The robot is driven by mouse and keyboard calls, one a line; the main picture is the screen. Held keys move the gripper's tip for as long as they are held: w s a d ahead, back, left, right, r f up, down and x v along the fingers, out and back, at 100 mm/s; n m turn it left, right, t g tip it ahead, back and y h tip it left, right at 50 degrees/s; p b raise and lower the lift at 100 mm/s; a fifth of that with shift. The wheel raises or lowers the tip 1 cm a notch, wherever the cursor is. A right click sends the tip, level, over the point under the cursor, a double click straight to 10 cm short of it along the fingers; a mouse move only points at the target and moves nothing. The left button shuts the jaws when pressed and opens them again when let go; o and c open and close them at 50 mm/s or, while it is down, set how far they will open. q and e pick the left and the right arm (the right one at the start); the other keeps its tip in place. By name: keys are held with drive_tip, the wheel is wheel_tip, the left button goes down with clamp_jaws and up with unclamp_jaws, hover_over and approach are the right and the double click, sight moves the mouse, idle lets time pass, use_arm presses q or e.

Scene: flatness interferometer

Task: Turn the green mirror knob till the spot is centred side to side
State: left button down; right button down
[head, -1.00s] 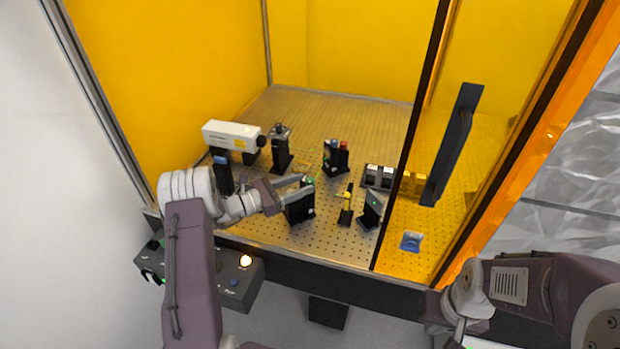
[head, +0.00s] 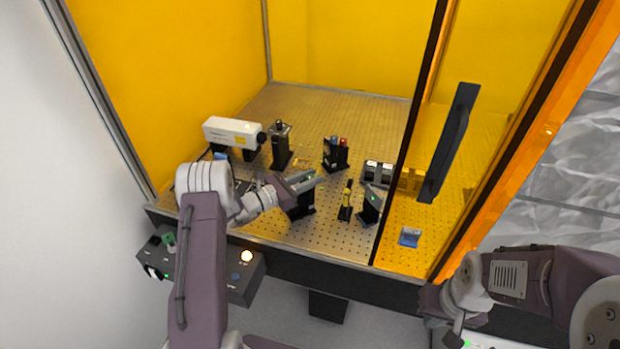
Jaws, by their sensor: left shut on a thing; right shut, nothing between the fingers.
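My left gripper (head: 308,181) is shut at the top of a black mirror mount (head: 301,207) on the perforated plate. The green knob seen on this mount earlier is now hidden by the fingers, which appear to be shut on it. A dark panel (head: 371,207) with a small green mark stands to the right; I cannot tell whether that mark is the spot, or whether it is centred. My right gripper (head: 455,341) is shut and empty at the bottom edge, outside the enclosure and partly cut off.
A white laser head (head: 233,132), a dark post (head: 280,147), a mount with red and blue knobs (head: 335,155) and a yellow-marked post (head: 346,202) surround the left gripper closely. An orange sliding door with a black handle (head: 450,143) is at right. A control box (head: 232,285) is in front.

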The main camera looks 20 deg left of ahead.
use_arm(q)
drive_tip(key=shift+d+n+t+y+b, duration=0.1)
drive_tip(key=shift+n+t+y+b, duration=0.4)
drive_tip(key=shift+n+t+y, duration=0.5)
drive_tip(key=shift+r+n+t+y, duration=0.15)
drive_tip(key=shift+n+t+y, duration=0.25)
drive_tip(key=shift+y, duration=0.6)
drive_tip(key=c, duration=1.2)
unclamp_jaws()
drive_tip(key=shift+o, duration=0.2)
drive_tip(key=shift+s+a+b, duration=0.2)
drive_tip(key=shift+b, duration=0.1)
drive_tip(key=b+v, duration=0.1)
drive_tip(key=v, duration=0.7)
drive_tip(key=shift+s+b, duration=0.25)
drive_tip(key=shift+b, duration=0.15)
drive_tip(key=shift+a, duration=0.15)
